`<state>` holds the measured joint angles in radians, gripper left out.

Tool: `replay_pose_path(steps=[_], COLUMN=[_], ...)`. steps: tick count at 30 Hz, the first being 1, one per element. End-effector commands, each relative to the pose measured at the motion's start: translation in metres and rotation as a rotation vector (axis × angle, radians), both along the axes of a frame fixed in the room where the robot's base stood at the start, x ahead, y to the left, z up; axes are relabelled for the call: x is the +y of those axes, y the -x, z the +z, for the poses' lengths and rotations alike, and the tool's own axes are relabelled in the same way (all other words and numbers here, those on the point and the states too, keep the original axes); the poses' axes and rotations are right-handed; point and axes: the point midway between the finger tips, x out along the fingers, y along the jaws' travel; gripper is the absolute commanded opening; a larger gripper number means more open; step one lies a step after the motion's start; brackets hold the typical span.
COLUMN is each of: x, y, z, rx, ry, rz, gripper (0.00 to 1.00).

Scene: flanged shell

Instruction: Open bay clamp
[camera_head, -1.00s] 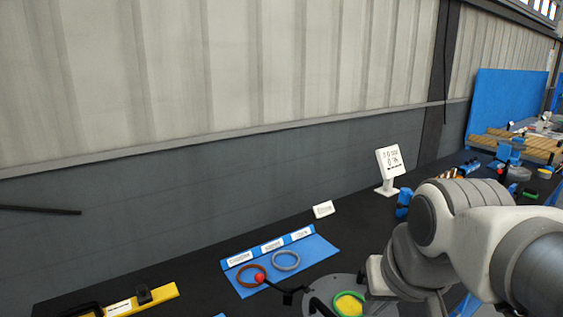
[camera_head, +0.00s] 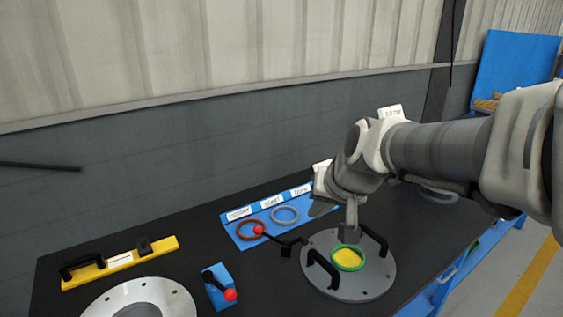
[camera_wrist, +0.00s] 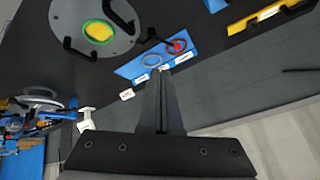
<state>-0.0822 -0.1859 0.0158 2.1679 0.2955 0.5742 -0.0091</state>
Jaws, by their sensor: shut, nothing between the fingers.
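A clamp lever with a red ball knob (camera_head: 258,230) and black arm (camera_head: 285,245) lies between the blue ring tray and the grey round plate (camera_head: 318,282). The red knob also shows in the wrist view (camera_wrist: 177,47). A second clamp, with a blue base (camera_head: 216,283) and red knob (camera_head: 230,295), stands further left. I cannot tell which is the bay clamp. My gripper (camera_head: 350,236) is shut and empty, pointing down; in the head view it overlaps the plate, right of the first knob. Its closed fingers (camera_wrist: 158,80) show in the wrist view.
The plate has black handles and a green ring (camera_head: 348,268) around a yellow centre. The blue tray (camera_head: 246,242) holds a brown ring (camera_head: 248,232) and a grey ring (camera_head: 285,214). A pale flanged disc (camera_head: 150,290) and yellow bar (camera_head: 158,252) lie left. A wall stands behind.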

Motion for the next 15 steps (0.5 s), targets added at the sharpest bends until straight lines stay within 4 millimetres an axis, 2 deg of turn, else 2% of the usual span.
replay_pose_path(steps=[1,5,9,15], x=[0.008,0.026,0.045,0.065], y=[-0.018,-0.063,-0.109,-0.16], z=[-0.015,-0.04,-0.074,-0.122], rx=[0.003,-0.01,-0.02,-0.03], ry=[-0.019,-0.075,-0.129,-0.183], rz=[-0.007,-0.037,-0.08,-0.144], gripper=[0.0,0.0,0.0,0.0])
